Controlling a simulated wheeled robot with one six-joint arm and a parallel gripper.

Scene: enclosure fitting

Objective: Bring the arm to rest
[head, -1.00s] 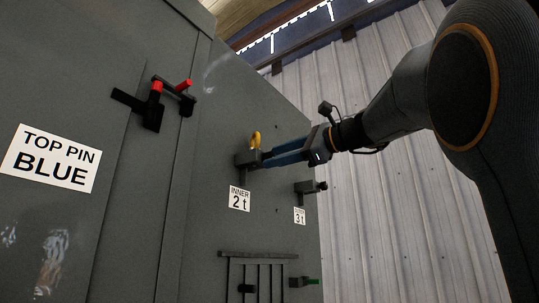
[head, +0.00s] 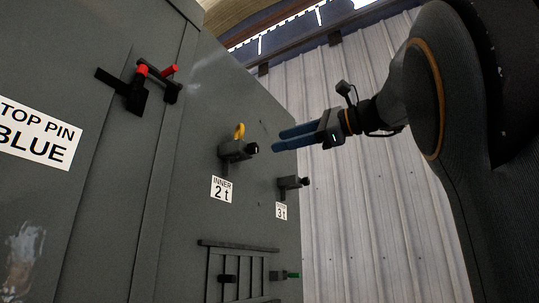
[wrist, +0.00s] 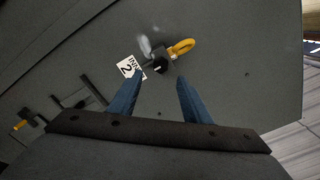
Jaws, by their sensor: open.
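My gripper (head: 278,140) has two blue fingers and is open and empty. In the head view it points left, a short gap to the right of a dark fitting (head: 236,151) with a yellow ring (head: 239,131) on top, above the label "INNER 2 t" (head: 221,189). In the wrist view the open fingers (wrist: 158,90) point at the panel, with the dark fitting and its yellow ring (wrist: 182,47) beyond the fingertips. Nothing is between the fingers.
A second fitting (head: 291,183) sits lower right above a "3 t" label. Red-tipped handles (head: 140,88) and a barred vent (head: 240,272) with a green-tipped pin (head: 291,275) are on the grey enclosure. Free room lies before the corrugated wall (head: 355,210).

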